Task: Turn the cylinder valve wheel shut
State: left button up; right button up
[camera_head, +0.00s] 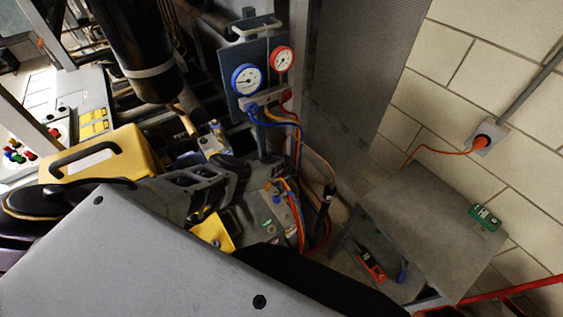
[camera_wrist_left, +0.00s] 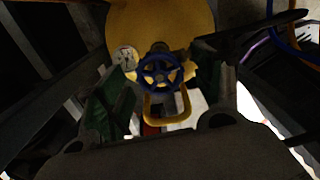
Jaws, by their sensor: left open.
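The cylinder valve wheel (camera_wrist_left: 160,73) is a blue spoked handwheel in the middle of the left wrist view. It sits in front of the rounded yellow cylinder (camera_wrist_left: 160,22). My left gripper (camera_wrist_left: 160,95) is open, with one finger on each side of the wheel in that view. I see no clear contact, and the depth between fingers and wheel is hard to judge. In the head view my left gripper (camera_head: 215,185) shows partly behind my grey arm, and I cannot make out the wheel there. My right gripper is not in view.
A gauge panel (camera_head: 255,72) with red and blue hoses stands behind the gripper. A yellow case (camera_head: 100,165) with a black handle is at the left. A yellow loop (camera_wrist_left: 167,112) lies below the wheel. A grey table (camera_head: 425,215) carries a green device (camera_head: 485,217) at the right.

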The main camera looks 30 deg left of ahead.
pick_arm(q)
jog(key=shift+n, duration=0.9)
